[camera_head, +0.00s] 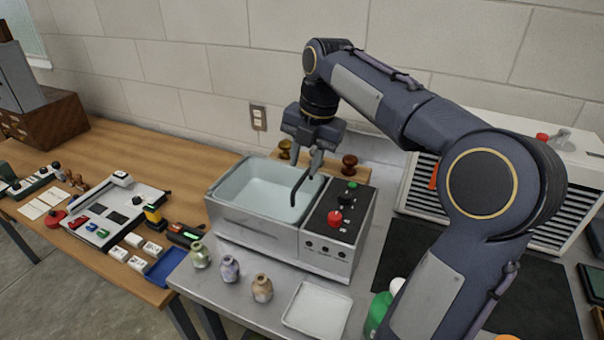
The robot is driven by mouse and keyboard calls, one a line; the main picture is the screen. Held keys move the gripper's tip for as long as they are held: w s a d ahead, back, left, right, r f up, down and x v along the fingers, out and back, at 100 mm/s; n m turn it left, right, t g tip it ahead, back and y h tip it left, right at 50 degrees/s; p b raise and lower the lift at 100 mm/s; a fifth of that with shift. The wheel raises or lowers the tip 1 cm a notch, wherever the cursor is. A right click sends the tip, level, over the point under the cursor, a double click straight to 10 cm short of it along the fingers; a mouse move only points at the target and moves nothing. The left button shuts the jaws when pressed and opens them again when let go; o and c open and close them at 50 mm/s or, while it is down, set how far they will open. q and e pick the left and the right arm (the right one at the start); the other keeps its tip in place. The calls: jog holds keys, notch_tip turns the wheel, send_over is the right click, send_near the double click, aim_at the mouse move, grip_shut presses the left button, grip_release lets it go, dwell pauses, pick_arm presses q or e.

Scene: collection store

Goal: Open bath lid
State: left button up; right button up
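The bath (255,222) is a grey metal box on the grey bench, with a pale, light-blue basin on its left. Its control panel (336,212) on the right has a red knob, a black knob and a green button. I see no separate lid that I can make out; the basin looks uncovered or under a clear cover. My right gripper (308,172) points down above the basin's right rear edge. A thin dark bent bar (300,186) hangs by its fingers; I cannot tell whether it is a finger or a handle. My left gripper is out of view.
Three small jars (229,268) and a white tray (317,310) stand in front of the bath. Stoppered brown items (349,163) stand behind it. A white slatted unit (550,160) is at the right, beyond a black mat (540,295). A wooden table (155,165) lies left.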

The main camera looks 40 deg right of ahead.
aim_at(300, 181)
jog(key=shift+w+a+f, duration=0.1)
jog(key=shift+w+f, duration=0.05)
jog(key=shift+f, duration=0.85)
jog(key=shift+w+a+f, duration=0.1)
jog(key=shift+w+f, duration=0.05)
jog(key=shift+f, duration=0.8)
grip_shut()
